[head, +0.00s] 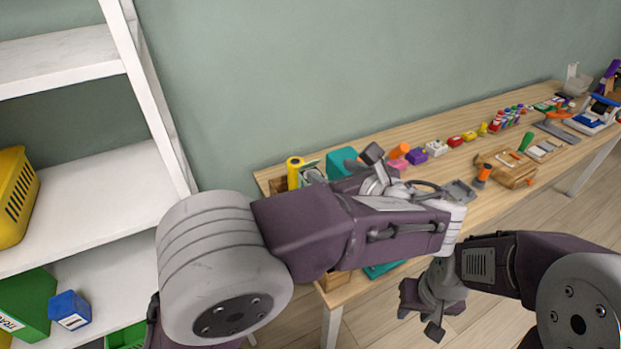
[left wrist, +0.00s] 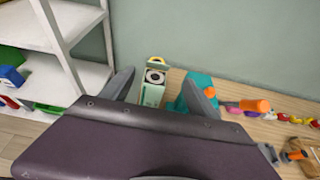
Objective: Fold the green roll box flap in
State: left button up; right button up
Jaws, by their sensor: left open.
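The pale green roll box (left wrist: 152,95) stands on the table in the left wrist view, with a grey and black roll (left wrist: 155,76) in its top. A light flap (left wrist: 157,62) appears to stand up at its far edge. In the head view, the box (head: 312,172) is partly hidden behind my left arm. My left gripper (left wrist: 160,90) is open and empty, its fingers on either side of the box in the picture; I cannot tell how far above it they are. My right gripper (head: 428,312) hangs low in front of the table, away from the box; its jaw opening is unclear.
A yellow cylinder (head: 294,172) stands left of the box. A teal object (head: 342,162) stands to its right, close to my left gripper. Several small coloured items run along the table (head: 405,135). A white shelf (head: 90,170) stands at the left.

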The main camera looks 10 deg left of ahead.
aim_at(313, 162)
pick_arm(q)
jog(key=x, duration=0.9)
jog(key=shift+w+a+b, duration=0.1)
jog(key=shift+a+b, duration=0.2)
jog(key=shift+b, duration=0.05)
jog(key=c, duration=1.4)
jog(key=f+t+y+b, duration=0.1)
jog(key=b, duration=0.2)
jog(key=s+f+t+b, duration=0.1)
jog(key=b, duration=0.2)
jog(key=shift+d+t+y, duration=0.3)
jog(key=shift+d+y, duration=0.05)
jog(key=shift+y, duration=0.05)
jog(key=shift+b, duration=0.3)
jog(key=shift+r+t+y, duration=0.3)
jog(key=shift+t, duration=0.1)
jog(key=o, duration=1.4)
